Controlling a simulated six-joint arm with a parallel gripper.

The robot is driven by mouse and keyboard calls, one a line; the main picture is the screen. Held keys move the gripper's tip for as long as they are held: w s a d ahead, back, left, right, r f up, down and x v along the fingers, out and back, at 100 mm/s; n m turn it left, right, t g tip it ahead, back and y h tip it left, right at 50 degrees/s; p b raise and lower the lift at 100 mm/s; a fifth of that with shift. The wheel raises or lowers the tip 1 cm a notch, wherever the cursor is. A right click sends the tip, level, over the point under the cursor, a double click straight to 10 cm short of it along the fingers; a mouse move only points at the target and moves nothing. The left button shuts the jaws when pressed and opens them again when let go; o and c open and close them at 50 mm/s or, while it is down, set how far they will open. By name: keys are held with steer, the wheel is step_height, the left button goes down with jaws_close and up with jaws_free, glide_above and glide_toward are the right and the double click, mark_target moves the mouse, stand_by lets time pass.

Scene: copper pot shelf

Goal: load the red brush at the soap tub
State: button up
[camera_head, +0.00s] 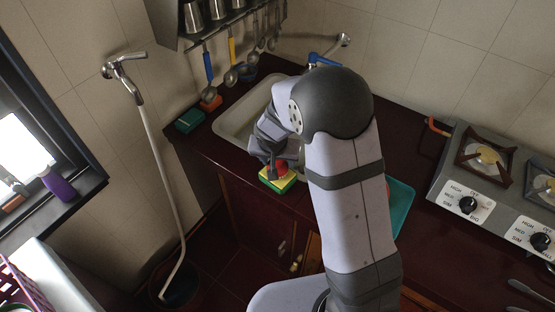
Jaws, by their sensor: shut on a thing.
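My gripper (272,163) is at the front edge of the counter by the sink, pointing down. It is shut on a small red thing (282,169), which I take to be the red brush; the fingers and wrist hide much of it. The red thing is right over a yellow and green block (277,184), and I cannot tell whether they touch. I cannot make out for certain which thing is the soap tub. A dark green box (189,121) stands at the counter's left end.
The sink (234,127) lies behind my gripper, partly hidden by my arm. An orange-red block (210,104) is at its left, below hanging utensils (231,77). A teal board (401,207) and the stove (476,185) are at right.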

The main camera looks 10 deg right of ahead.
steer(key=shift+s+f+b, duration=0.1)
steer(key=shift+f+b, duration=0.5)
steer(key=shift+b, duration=0.25)
stand_by(2.6)
steer(key=shift+r, duration=0.1)
steer(key=shift+r+p, duration=2.45)
steer(key=shift+r, duration=1.1)
steer(key=shift+n, duration=0.3)
